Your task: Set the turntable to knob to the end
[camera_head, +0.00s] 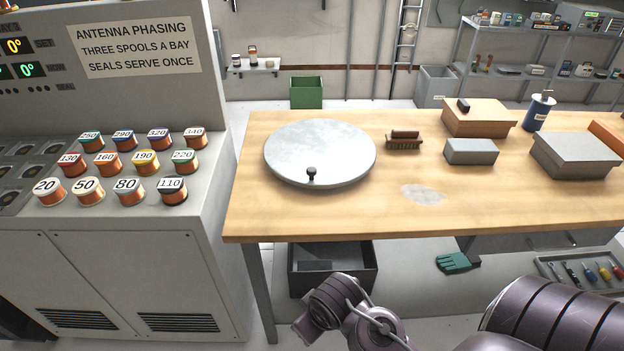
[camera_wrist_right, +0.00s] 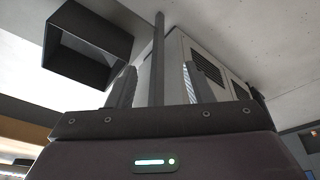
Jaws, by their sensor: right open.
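The turntable (camera_head: 320,148) is a round pale grey disc lying flat on the left part of the wooden workbench (camera_head: 270,218). Its small black knob (camera_head: 311,173) stands upright near the disc's front edge. My right arm comes in from the lower right of the head view, its end below the bench's front edge, apart from the turntable and knob. In the right wrist view my right gripper (camera_wrist_right: 160,90) has its two fingers spread with nothing held between them. Turntable and knob do not show in that view. My left gripper is in neither view.
The console with numbered spools (camera_head: 127,192) stands left of the bench. A dark open bin (camera_head: 332,272) is under the bench, also in the wrist view (camera_wrist_right: 88,45).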

